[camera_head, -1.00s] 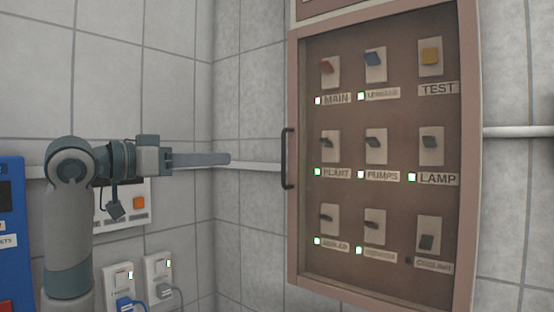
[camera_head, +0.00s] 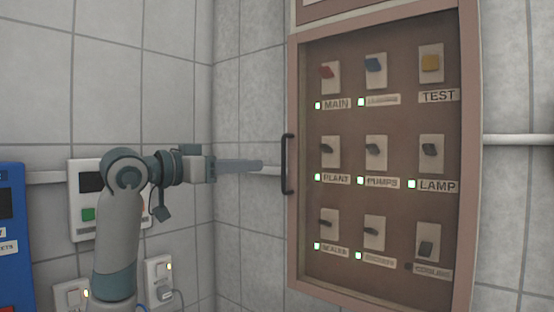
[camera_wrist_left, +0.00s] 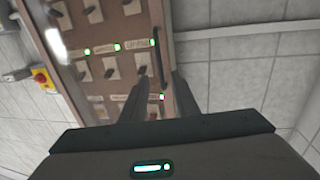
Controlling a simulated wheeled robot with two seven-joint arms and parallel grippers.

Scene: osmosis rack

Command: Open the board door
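The board door (camera_head: 393,195) is a brown-framed panel on the right of the head view, shut, with rows of switches visible behind its pane. Its dark vertical handle (camera_head: 287,163) is on the left edge. My left gripper (camera_head: 261,165) points right at the handle's mid-height, its tips a short way left of it in the picture. In the left wrist view, its two fingers (camera_wrist_left: 162,76) are apart with nothing held. The handle (camera_wrist_left: 160,58) shows beyond the tips, roughly in line with the gap. My right gripper is not in view.
A white pipe (camera_head: 47,177) runs along the tiled wall behind my left arm. A white box with a green button (camera_head: 88,214), a blue box (camera_head: 12,235) and sockets (camera_head: 157,270) are on the left wall. The space in front of the door looks clear.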

